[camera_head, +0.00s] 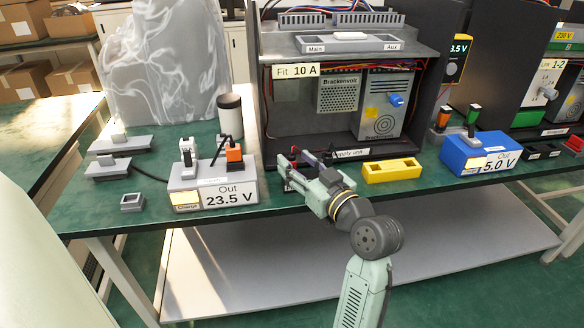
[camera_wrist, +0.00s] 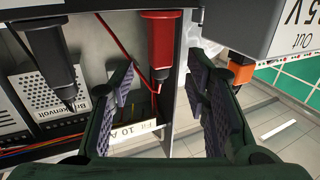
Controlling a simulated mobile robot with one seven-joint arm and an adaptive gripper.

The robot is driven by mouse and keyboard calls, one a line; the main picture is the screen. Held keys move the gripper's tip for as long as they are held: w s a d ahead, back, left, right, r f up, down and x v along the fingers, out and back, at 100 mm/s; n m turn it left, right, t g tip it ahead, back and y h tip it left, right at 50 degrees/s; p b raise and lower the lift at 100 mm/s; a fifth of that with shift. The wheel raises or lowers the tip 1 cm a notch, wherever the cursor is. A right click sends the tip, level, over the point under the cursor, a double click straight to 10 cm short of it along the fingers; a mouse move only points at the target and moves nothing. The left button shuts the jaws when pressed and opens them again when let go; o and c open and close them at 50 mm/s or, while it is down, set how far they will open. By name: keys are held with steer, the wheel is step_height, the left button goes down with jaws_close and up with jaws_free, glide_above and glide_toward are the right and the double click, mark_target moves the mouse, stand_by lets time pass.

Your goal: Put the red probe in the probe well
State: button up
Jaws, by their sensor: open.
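The red probe (camera_wrist: 161,48) stands out in the wrist view, with a red lead running beside it. My gripper (camera_wrist: 160,82) is open, and its two padded fingers lie left and right of the probe's line in that picture. I see no contact with the probe. In the head view my gripper (camera_head: 292,168) is at the front of the bench, before the open cabinet, and mostly hides the probe. A black probe (camera_wrist: 54,60) is left of the red one in the wrist view. I cannot tell which holder is the probe well.
A yellow block (camera_head: 393,178) with recesses lies right of my gripper. The 23.5 V charger (camera_head: 232,196) stands close on the left, with an orange plug (camera_head: 235,153). The cabinet (camera_head: 430,105) is behind. A blue 5.0 V box (camera_head: 466,160) is farther right.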

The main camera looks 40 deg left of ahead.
steer(key=shift+x, duration=1.35)
steer(key=shift+c, duration=0.5)
jaws_close()
